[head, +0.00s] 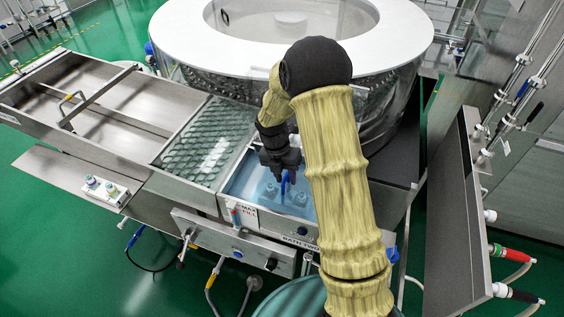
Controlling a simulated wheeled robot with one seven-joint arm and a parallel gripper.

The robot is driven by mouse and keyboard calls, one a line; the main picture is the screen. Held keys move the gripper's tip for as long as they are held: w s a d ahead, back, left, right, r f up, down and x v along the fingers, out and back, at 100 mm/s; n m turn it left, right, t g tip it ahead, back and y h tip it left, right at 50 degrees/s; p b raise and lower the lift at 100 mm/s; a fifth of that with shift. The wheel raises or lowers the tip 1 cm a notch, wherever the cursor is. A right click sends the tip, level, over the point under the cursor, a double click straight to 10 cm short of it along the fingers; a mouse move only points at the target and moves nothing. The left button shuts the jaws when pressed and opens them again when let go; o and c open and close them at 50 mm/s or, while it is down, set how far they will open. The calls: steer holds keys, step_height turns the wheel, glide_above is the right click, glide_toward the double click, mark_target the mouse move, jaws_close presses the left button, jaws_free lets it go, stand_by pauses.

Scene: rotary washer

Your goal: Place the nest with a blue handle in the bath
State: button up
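The bath (242,178) is a square steel basin of pale blue liquid at the centre, with a "MAX FILL" label on its front rim. A blue upright handle (287,184) shows inside the bath's outline, with pale rounded pieces of what looks like the nest (272,189) around its foot. My gripper (284,172) is dark, points down over the bath and is right at the top of the blue handle. The fingers are too small and dark to show whether they are closed on it. My arm hides the bath's right side.
A compartment with a textured greenish surface (208,140) adjoins the bath on the left. Beyond it is a long steel tray (105,95) with a bar across. The large round washer (245,62) stands behind. A steel panel (455,225) stands at right.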

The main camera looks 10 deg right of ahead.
step_height(320, 180, up, 11)
steer(key=w+a+b, duration=0.1)
steer(key=a+b, duration=0.1)
steer(key=shift+r, duration=0.15)
stand_by(0.5)
steer(key=s+d+m+t+y, duration=0.1)
steer(key=s+m+t, duration=0.1)
steer(key=s+m, duration=0.7)
steer(key=s+d+m+t, duration=0.1)
steer(key=s+m, duration=0.8)
steer(key=m, duration=1.1)
steer(key=shift+s+f+t+y, duration=0.2)
steer(key=shift+f+t+y, duration=0.2)
steer(key=shift+f, duration=0.05)
